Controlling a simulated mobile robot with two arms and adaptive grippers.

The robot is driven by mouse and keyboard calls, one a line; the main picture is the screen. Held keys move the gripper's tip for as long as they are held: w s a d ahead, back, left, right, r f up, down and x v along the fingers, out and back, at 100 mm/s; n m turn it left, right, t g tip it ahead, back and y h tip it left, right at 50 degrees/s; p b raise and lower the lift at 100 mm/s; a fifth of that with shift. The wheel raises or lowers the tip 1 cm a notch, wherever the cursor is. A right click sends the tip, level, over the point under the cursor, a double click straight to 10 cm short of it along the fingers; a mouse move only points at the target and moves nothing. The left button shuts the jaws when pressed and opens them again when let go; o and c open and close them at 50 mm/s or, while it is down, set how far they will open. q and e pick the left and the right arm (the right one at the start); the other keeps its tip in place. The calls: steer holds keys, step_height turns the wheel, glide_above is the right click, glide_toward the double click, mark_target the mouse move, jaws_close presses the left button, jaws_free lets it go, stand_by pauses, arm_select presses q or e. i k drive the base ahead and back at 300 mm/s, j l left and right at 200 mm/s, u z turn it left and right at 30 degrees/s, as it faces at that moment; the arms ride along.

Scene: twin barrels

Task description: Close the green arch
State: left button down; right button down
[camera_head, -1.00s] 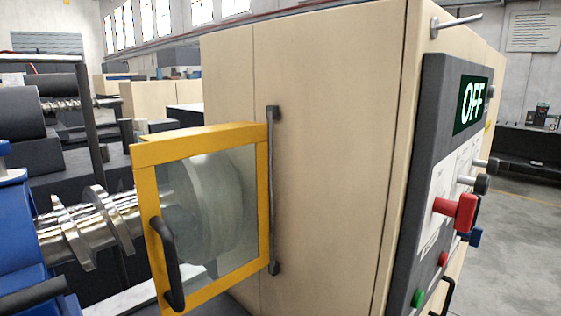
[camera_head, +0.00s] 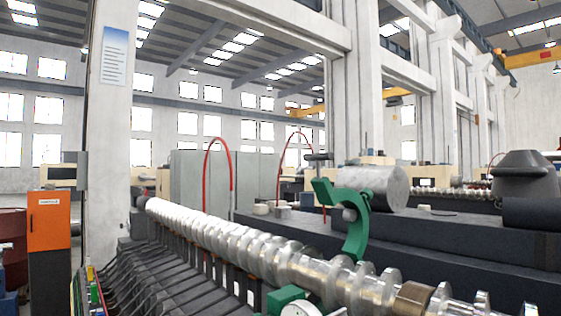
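The green arch (camera_head: 356,232) stands raised at the right of centre, curving up behind the long shiny shaft (camera_head: 230,240). Its upper end points left, clear of the shaft, so it looks open. A second green piece (camera_head: 285,298) sits at the bottom edge, on the near side of the shaft, partly cut off by the frame. Neither of my grippers shows in the head view.
A dark bed with several slanted bars (camera_head: 150,275) runs under the shaft. An orange cabinet (camera_head: 49,233) stands at the left beside a white pillar (camera_head: 108,140). A large metal cylinder (camera_head: 373,187) lies behind the arch on a dark machine bed.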

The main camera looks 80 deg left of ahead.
mark_target(356, 208)
steer(key=u, duration=2.55)
steer(key=j, duration=0.1)
